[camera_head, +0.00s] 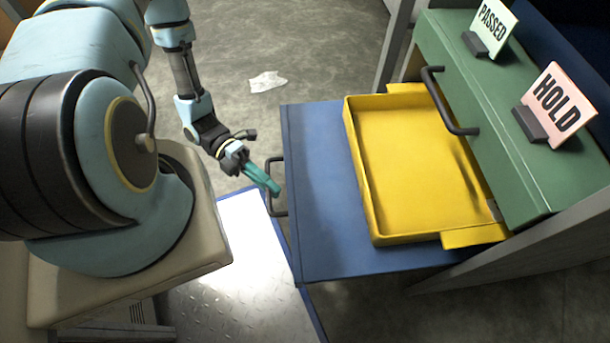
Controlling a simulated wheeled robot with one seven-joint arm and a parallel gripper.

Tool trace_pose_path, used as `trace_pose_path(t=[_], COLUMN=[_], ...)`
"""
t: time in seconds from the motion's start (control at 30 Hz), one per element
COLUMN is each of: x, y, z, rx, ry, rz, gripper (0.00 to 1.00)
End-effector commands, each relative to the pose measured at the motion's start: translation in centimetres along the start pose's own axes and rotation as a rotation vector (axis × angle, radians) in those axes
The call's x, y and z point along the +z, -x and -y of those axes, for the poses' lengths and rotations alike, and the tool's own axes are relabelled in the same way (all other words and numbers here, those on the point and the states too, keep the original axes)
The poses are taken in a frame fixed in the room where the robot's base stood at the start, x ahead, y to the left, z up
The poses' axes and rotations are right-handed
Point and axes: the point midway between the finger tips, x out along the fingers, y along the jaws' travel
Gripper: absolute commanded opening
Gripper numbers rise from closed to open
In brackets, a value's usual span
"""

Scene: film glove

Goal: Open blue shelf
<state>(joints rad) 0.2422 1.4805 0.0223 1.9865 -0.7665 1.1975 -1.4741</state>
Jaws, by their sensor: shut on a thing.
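The blue shelf (318,190) stands pulled out from under the green unit, its flat blue top showing. Its dark bar handle (279,212) is on the left front face. My gripper (274,186), with teal fingers, is at this handle and shut on its middle part. The fingers hide that part of the handle, and the exact grip is small in view.
A yellow tray (376,232), empty, sits on the blue shelf. The green drawer (490,150) above has a dark handle and bears PASSED (494,26) and HOLD (553,100) signs. A crumpled white piece (266,82) lies on the floor. Grey posts flank the unit.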

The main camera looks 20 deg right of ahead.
Motion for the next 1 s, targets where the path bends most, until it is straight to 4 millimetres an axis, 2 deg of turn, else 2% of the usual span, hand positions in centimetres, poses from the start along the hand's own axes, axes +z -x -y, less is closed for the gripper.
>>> trace_pose_path(t=[0.1, 0.6, 0.8, 1.0], x=[-2.4, -11.6, -14.2, -15.8], y=[2.5, 11.8, 14.4, 16.0], z=[-0.7, -3.6, -4.4, -4.8], rx=[0.002, 0.003, 0.002, 0.002], ry=[0.003, 0.001, -0.001, -0.001], rz=[0.005, 0.004, 0.003, 0.002], gripper=[0.0, 0.0, 0.0, 0.0])
